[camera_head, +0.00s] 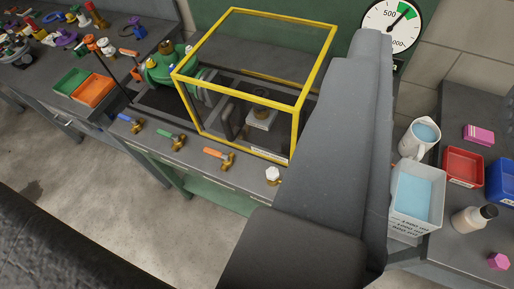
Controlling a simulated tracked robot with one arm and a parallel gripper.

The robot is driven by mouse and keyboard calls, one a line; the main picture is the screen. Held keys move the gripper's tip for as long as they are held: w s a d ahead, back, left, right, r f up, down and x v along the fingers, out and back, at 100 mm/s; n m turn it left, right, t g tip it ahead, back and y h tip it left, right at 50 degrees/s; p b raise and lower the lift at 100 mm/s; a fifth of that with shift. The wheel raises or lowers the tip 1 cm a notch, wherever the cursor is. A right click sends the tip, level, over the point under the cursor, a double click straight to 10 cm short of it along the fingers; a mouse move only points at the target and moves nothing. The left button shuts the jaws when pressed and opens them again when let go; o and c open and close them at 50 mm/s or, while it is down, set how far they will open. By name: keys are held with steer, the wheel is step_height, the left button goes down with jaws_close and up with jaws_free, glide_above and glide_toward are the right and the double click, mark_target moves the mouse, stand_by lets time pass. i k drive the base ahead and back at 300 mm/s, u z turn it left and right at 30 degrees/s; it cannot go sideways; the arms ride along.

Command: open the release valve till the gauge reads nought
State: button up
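The round white gauge (391,24) is at the top right, with a mark of 500 and a green sector. Its dark needle points up and to the right, past the 500 mark and well away from nought; its lower part is partly hidden. Along the bench's front edge are brass valves with a blue handle (125,118), a green handle (169,134) and an orange handle (212,153), and a fitting with a white knob (272,174). I cannot tell which is the release valve. My gripper does not show; large grey parts of my arm cover the middle right.
A yellow-framed guard (297,122) covers machinery beside a green pump (164,67). Green (71,81) and orange (92,90) bins stand left. A jug (419,138), a blue-filled tub (414,193) and a red bin (463,166) are right. Floor is clear at lower left.

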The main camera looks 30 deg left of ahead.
mark_target(210, 151)
steer(key=z, duration=1.7)
steer(key=k, duration=1.55)
steer(key=u, duration=1.65)
steer(key=i, duration=1.65)
steer(key=z, duration=0.05)
